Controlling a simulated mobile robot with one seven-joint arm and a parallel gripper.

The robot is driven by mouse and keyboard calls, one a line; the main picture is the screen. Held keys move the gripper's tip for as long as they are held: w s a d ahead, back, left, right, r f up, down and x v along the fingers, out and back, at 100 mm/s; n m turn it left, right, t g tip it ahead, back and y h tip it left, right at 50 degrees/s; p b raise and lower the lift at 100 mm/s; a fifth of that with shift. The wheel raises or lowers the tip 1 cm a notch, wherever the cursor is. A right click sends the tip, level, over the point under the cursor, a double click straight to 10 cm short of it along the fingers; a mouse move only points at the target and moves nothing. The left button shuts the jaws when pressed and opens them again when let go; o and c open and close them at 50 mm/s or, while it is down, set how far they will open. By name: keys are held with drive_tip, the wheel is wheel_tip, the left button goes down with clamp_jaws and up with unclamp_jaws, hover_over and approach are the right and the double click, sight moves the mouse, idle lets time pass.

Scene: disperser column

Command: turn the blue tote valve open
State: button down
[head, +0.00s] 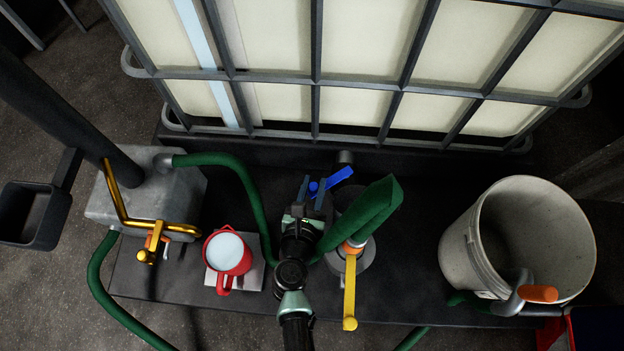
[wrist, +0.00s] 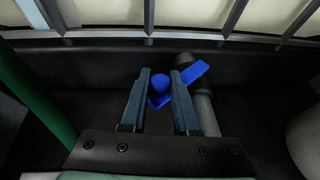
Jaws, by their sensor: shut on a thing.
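The blue tote valve (head: 340,175) sits low in front of the large caged white tote (head: 360,40), on a dark pipe stub. In the wrist view its blue handle (wrist: 194,75) slants up to the right behind my right finger, and a round blue knob (wrist: 160,84) stands between my fingers. My gripper (head: 313,189) is shut on the blue valve handle, with one finger on either side of the knob. It also shows in the wrist view (wrist: 160,76). Part of the handle is hidden by the right finger.
A red mug (head: 226,252) of pale liquid stands left of my arm. A green hose (head: 235,190) arches close by on the left. To the right are a funnel-like fitting with a yellow lever (head: 350,290) and a large grey bucket (head: 465,245). A grey box (head: 135,205) is at left.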

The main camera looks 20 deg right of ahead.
drive_tip(key=c, duration=0.7)
unclamp_jaws()
drive_tip(key=shift+o, duration=0.2)
drive_tip(key=p+v, duration=0.3)
drive_tip(key=v, duration=1)
drive_tip(key=shift+f, duration=0.1)
